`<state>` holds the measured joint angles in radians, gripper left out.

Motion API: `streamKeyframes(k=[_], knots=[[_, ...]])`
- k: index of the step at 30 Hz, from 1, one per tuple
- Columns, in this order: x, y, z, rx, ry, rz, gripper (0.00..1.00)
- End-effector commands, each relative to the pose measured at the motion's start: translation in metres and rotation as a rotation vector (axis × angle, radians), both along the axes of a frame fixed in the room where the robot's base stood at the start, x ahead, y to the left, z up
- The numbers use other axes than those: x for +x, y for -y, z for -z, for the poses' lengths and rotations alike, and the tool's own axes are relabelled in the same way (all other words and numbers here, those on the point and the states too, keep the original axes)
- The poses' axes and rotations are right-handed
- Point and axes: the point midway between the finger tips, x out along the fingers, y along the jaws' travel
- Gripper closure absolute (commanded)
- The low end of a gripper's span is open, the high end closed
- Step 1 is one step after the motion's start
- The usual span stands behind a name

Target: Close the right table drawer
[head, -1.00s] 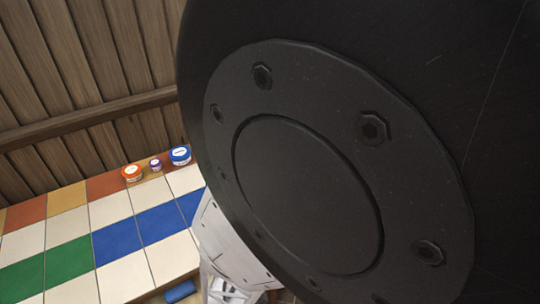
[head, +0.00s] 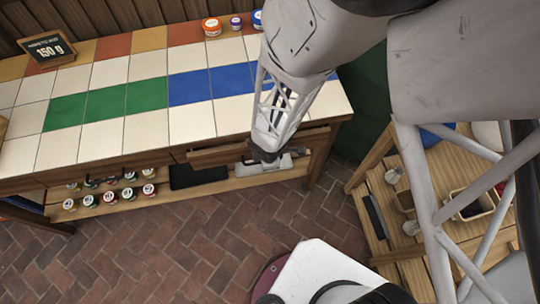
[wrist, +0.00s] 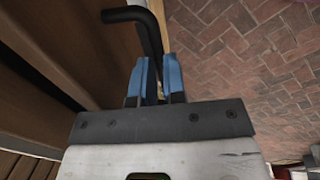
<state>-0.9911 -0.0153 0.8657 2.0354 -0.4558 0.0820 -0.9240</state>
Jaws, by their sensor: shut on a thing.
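The right table drawer (head: 215,154) is under the tiled table top, and its wooden front stands out a little from the table's edge. My gripper (head: 263,153) is at that front in the head view; its fingers are too small there to make out. In the wrist view my gripper's blue fingers (wrist: 159,78) are shut on the dark bent drawer handle (wrist: 148,30), with the bar running down between them. The drawer's wooden front (wrist: 98,50) is beside the fingers. My arm hides part of the table's right end, and the drawer's inside is not clear.
The tiled table (head: 150,125) carries small jars (head: 212,27) and a sign (head: 49,50). Several jars (head: 130,193) and a black slab (head: 198,176) sit on the shelf below. A wooden stand (head: 370,215) is to the right. Brick floor (head: 190,245) is open in front.

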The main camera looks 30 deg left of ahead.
Motion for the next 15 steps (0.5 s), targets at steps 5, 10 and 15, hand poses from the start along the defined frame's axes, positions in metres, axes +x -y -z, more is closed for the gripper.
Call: streamKeyframes(k=[5, 10, 15], knots=[[0.0009, -0.0014, -0.0007, 0.002, 0.001, 0.000, 1.00], [0.0008, -0.0014, -0.0008, 0.002, 0.001, 0.000, 1.00], [0.0007, -0.0011, -0.0007, 0.002, 0.001, 0.000, 0.64]])
